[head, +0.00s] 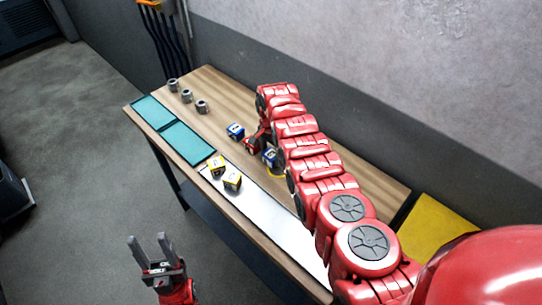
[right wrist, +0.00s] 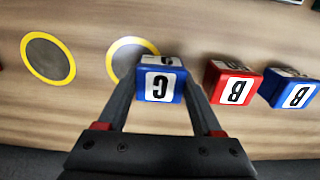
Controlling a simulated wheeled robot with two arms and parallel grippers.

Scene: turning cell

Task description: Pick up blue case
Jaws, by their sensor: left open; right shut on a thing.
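A blue case (right wrist: 161,84) with a white lettered face is between the fingers of my right gripper (right wrist: 160,92), which is shut on it. It also shows in the head view (head: 269,156), partly hidden by my right arm. I cannot tell whether it touches the table. A red case (right wrist: 232,82) and another blue case (right wrist: 290,88) stand to its right in the right wrist view. In the head view that other blue case (head: 235,131) is farther left. My left gripper (head: 148,241) is open and empty, off the table's near side.
Two yellow-ringed discs lie on the wooden table; one ring (right wrist: 48,59) is clear, the other (right wrist: 122,49) is partly behind the held case. Teal trays (head: 188,143) and grey cylinders (head: 201,107) are at the far end.

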